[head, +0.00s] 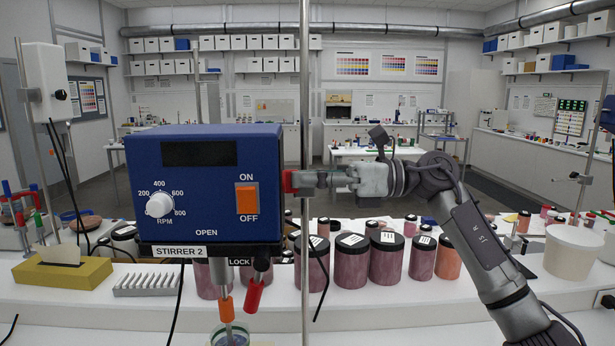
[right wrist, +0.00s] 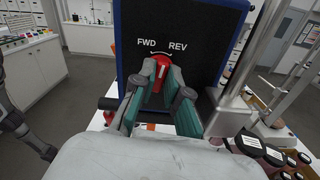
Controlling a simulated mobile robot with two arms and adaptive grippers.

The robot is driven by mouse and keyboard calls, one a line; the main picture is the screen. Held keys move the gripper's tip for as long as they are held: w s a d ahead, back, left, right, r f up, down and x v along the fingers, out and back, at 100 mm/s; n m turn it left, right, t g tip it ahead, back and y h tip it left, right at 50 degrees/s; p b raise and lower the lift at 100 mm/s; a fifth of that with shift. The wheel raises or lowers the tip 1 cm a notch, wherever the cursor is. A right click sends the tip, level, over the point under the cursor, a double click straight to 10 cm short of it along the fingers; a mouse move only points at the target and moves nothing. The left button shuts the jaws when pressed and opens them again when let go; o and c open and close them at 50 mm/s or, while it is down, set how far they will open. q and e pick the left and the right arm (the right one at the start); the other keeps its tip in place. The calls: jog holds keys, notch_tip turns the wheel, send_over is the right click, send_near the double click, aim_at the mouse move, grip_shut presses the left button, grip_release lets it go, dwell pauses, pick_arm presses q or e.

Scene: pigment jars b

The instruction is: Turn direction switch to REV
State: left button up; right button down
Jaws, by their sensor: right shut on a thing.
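The blue stirrer box (head: 200,182), labelled STIRRER 2, stands at the left in the head view. Its red direction switch (head: 288,181) sticks out of the right side. In the right wrist view, the red switch (right wrist: 161,68) sits on the dark panel (right wrist: 205,25), below the FWD and REV labels. Its handle looks roughly upright between the two labels; its exact setting is hard to tell. My right gripper (right wrist: 160,78) is shut on the switch, one finger on each side, and partly hides it. It also shows in the head view (head: 299,180). My left gripper is not in view.
A thin metal pole (head: 304,100) rises just beside the box, near my right gripper. Several pigment jars (head: 386,258) stand behind on the white bench. A white tub (head: 572,252) is at the right, a yellow tissue box (head: 62,272) at the left. A glass beaker (head: 230,335) is below the stirrer.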

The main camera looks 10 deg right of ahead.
jog(key=shift+m+p, duration=0.5)
jog(key=shift+m, duration=1.4)
jog(key=c, duration=1.2)
grip_release()
jog(key=shift+w, duration=0.1)
jog(key=d, duration=0.4)
jog(key=s+d, duration=0.1)
jog(key=d, duration=0.3)
jog(key=s+d, duration=0.1)
jog(key=d, duration=0.3)
jog(key=shift+s, duration=0.2)
